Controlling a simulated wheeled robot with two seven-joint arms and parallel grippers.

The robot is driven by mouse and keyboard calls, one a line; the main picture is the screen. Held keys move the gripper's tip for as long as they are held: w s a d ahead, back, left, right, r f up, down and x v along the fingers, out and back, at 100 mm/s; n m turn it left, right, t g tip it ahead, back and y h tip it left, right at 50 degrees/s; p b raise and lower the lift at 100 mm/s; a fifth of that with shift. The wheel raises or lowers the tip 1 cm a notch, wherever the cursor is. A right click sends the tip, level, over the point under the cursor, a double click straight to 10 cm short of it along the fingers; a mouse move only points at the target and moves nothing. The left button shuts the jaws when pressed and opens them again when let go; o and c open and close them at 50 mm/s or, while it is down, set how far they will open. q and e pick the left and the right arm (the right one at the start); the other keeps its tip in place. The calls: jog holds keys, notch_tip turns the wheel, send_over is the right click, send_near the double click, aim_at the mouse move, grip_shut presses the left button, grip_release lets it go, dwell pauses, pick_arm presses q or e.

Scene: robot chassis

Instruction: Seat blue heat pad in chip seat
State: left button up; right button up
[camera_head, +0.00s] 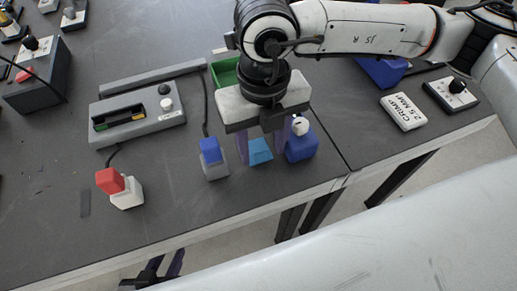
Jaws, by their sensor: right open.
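My right gripper (263,152) is open, pointing down over the front middle of the table. Its two purple fingers stand on either side of a light blue piece (260,152). I cannot tell whether they touch it. A darker blue block (210,150) sits on a small grey base (215,171) left of the gripper. I cannot tell for sure which blue piece is the heat pad. A grey unit (165,122) with a dark slot, possibly the chip seat, lies further left. A dark part with purple tips (165,271), seemingly my left gripper, shows partly below the table edge.
A dark blue block with a white knob (300,145) stands close right of the gripper. A green tray (226,72) is behind it. A red block on a white base (120,188) stands at front left. A white labelled block (403,111) lies right, past a table seam.

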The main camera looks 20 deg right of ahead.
jog(key=shift+f, duration=0.25)
grip_shut()
